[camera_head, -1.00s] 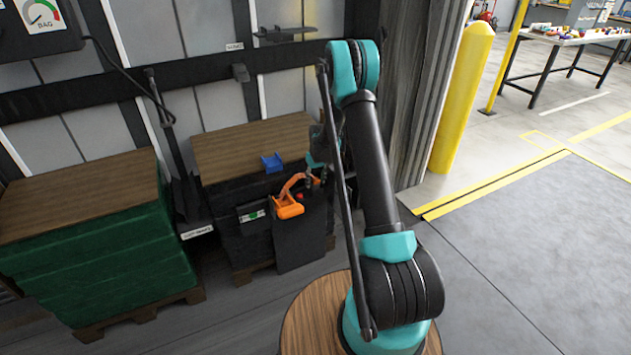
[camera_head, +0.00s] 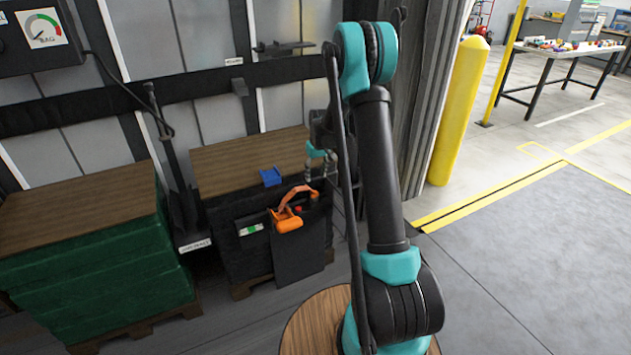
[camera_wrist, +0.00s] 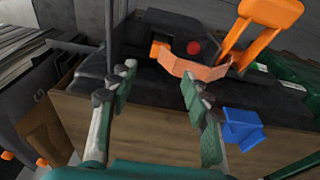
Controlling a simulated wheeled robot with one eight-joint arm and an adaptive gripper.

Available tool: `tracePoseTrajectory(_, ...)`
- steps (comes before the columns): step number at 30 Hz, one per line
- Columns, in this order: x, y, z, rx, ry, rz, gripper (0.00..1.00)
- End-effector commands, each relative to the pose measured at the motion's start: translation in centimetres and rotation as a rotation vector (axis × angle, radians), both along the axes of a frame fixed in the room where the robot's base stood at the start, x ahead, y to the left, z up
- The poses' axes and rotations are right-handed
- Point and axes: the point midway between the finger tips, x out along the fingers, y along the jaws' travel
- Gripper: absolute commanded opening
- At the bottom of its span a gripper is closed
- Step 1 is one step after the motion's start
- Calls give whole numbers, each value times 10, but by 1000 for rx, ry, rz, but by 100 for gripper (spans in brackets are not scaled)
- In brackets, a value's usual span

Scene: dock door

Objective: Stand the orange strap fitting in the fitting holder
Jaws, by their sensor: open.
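The orange strap fitting (camera_head: 289,219) shows at the front of the dark stack, with a curved part reaching up to the right. In the wrist view its orange arms (camera_wrist: 248,42) and a paler crossband are ahead of the fingers. I cannot tell whether these are all one piece. A small blue open-topped piece (camera_head: 270,177), perhaps the fitting holder, stands on the wooden top. It is at the lower right in the wrist view (camera_wrist: 242,130), beside a finger. My gripper (camera_head: 323,168) is above and right of the fitting. Its fingers (camera_wrist: 153,93) are open and empty, apart from the crossband.
The dark stack has a wooden top (camera_head: 235,158); a black panel hangs at its front. A green stack (camera_head: 95,265) stands to the left, with a dark post between. A wall rail (camera_head: 200,85) runs behind. Open floor (camera_head: 530,260) lies right, past a yellow bollard (camera_head: 461,110).

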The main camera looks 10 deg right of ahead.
Motion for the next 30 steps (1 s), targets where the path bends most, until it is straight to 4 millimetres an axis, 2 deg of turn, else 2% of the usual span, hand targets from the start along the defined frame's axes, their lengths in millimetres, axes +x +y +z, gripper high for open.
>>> tracePoseTrajectory(5,-12,-2,16,0,-6,-10,49)
tracePoseTrajectory(8,-33,-5,34,0,-20,-28,49)
tracePoseTrajectory(12,-78,-11,64,3,-45,-67,49)
tracePoseTrajectory(18,-149,-18,95,8,-85,-125,49)
tracePoseTrajectory(24,-224,-24,111,15,-122,-180,49)
tracePoseTrajectory(30,-300,-30,111,23,-162,-237,49)
